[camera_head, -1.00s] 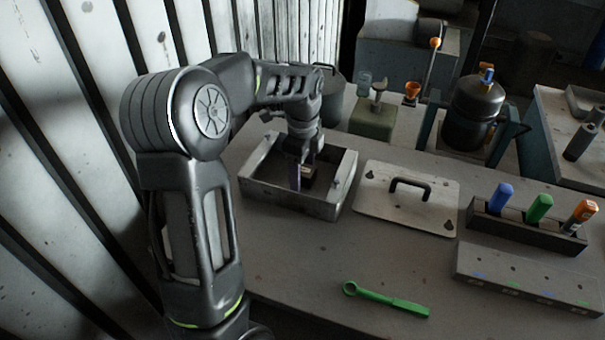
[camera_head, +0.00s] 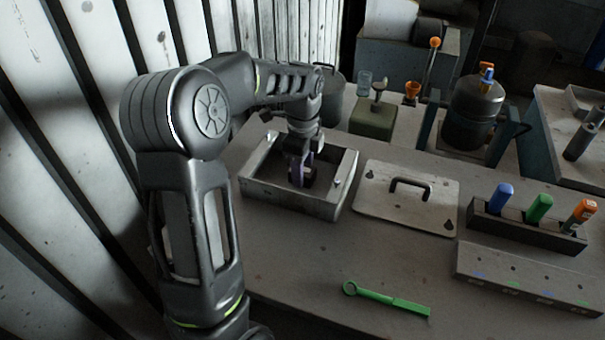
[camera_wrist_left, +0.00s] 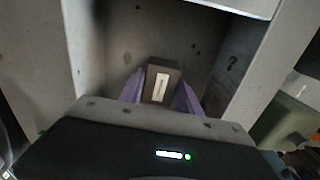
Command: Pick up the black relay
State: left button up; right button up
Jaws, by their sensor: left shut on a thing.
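The black relay (camera_head: 308,177) is a small dark block inside the open metal housing (camera_head: 318,208). It also shows in the left wrist view (camera_wrist_left: 160,84) as a dark block with a light label on its top. My left gripper (camera_head: 302,172) reaches down into the housing with its purple fingers shut on the relay. In the left wrist view the fingers (camera_wrist_left: 160,92) sit on both sides of it. I cannot tell whether the relay touches the housing floor. My right gripper is not in view.
A metal lid with a black handle (camera_head: 408,190) lies right of the housing. A green wrench (camera_head: 386,299) lies at the front of the table. A rack (camera_head: 520,229) holds blue, green and orange items at the right. The front middle of the table is mostly clear.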

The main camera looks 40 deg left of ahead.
pick_arm(q)
grip_shut()
jog(key=shift+r, duration=0.1)
notch_tip(320, 180, up, 10)
jog(key=shift+f+b, duration=0.15)
jog(key=shift+b, duration=0.15)
